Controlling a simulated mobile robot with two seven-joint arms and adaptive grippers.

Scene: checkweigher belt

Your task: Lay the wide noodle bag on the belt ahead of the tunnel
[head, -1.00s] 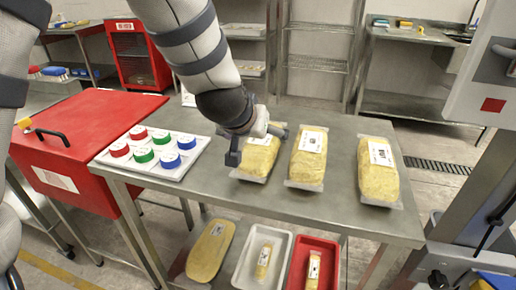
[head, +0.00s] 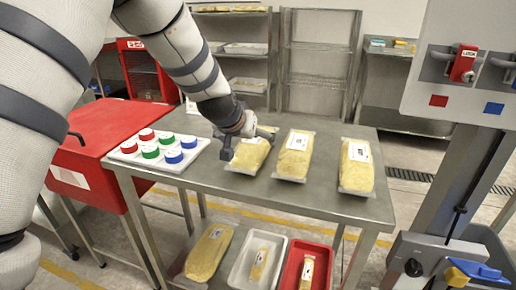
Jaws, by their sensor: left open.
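Three yellow bags in clear film with white labels lie on the steel table: a left bag (head: 249,158), a middle bag (head: 293,157) and a right bag (head: 357,172). A larger yellow bag (head: 207,255) lies on the shelf below. I cannot tell for sure which one is the wide noodle bag. My left gripper (head: 247,142) is open over the left bag, its fingers spread across the bag's width and hiding part of it. I cannot tell whether they touch it. My right gripper is not in view. I see no belt or tunnel.
A white tray (head: 130,155) of red, green and blue capped jars stands left of the bags. A red cabinet (head: 92,140) adjoins the table. Below are small bags in a white tray (head: 240,275) and a red tray (head: 291,272). A grey panel (head: 430,90) with a lock stands right.

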